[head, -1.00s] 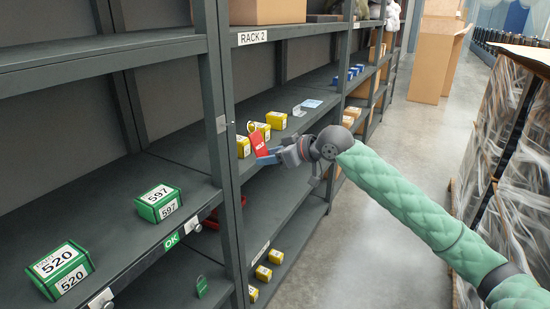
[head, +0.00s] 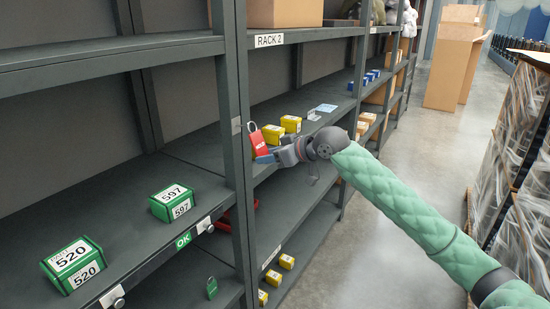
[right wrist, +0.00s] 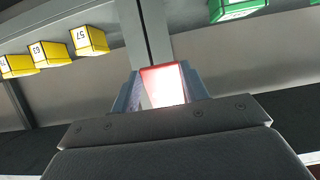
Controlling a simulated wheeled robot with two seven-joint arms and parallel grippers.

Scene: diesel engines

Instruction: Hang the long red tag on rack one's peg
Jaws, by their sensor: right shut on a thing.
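The long red tag (head: 259,143) has a white label and a loop at its top, and stands nearly upright. My right gripper (head: 267,158) is shut on its lower part. In the right wrist view the tag (right wrist: 164,86) sits glare-lit between the fingers. A small peg (head: 237,126) shows on the dark rack post, just left of the tag's loop. The loop looks close to the peg, but I cannot tell whether they touch. My left gripper is out of view.
Green boxes (head: 172,203) stand on the left rack's shelf. Yellow boxes (head: 291,124) stand on the shelf behind the tag, under the RACK 2 sign (head: 269,40). A green tag (head: 211,288) hangs lower down. The aisle floor (head: 400,140) is clear.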

